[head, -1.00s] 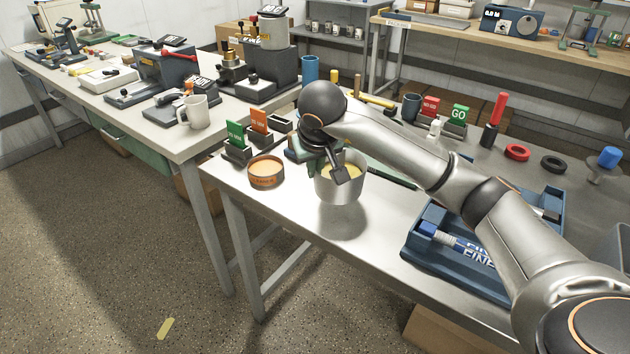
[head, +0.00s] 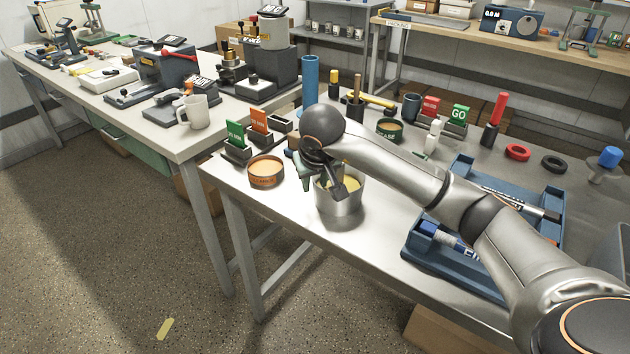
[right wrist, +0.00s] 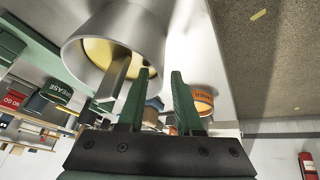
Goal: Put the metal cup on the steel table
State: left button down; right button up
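The metal cup (head: 341,208) is silver with a pale yellow inside. It stands upright on the steel table (head: 290,205), near the front edge. My right gripper (head: 306,180) is at the cup's upper left side in the head view. In the right wrist view its two green fingers (right wrist: 158,98) are apart with no cup between them. The cup (right wrist: 122,38) shows there beyond and left of the fingers, its rim close to the left finger. My left gripper is not in view.
An orange-banded round tin (head: 265,172) stands left of the cup. Green and orange sign blocks (head: 237,142) are behind it. A blue tray (head: 425,255) with a marker lies to the right. Clear tabletop lies between cup and tray.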

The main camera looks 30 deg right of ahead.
jog(key=shift+s+r, duration=0.1)
jog(key=shift+r, duration=0.35)
jog(key=p+v, duration=0.1)
jog(key=v, duration=1)
